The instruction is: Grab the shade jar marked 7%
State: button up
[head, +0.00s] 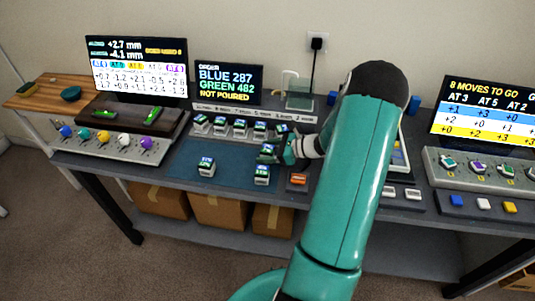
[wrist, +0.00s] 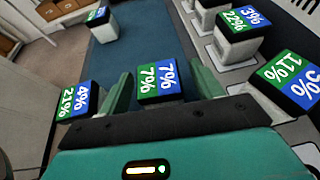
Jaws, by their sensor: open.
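The 7% jar (wrist: 158,78) has a dark lid with a green half and a blue half, both reading 7%. In the wrist view it sits between the two fingers of my gripper (wrist: 161,74). The fingers are open, one on each side, with a gap showing to the right of the jar; its lower body is hidden by the gripper. In the head view my gripper (head: 290,150) is over the blue mat's right side, beside a jar (head: 267,153) whose label is too small to read.
Close by are a jar marked 21% and 40% (wrist: 76,100), one marked 11% (wrist: 290,78) and one marked 22% and 3% (wrist: 240,22). Another jar (wrist: 99,22) stands farther off. An orange item (head: 298,179) lies right of the mat.

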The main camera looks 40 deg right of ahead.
jog(key=c, duration=1.1)
jog(key=shift+r, duration=0.1)
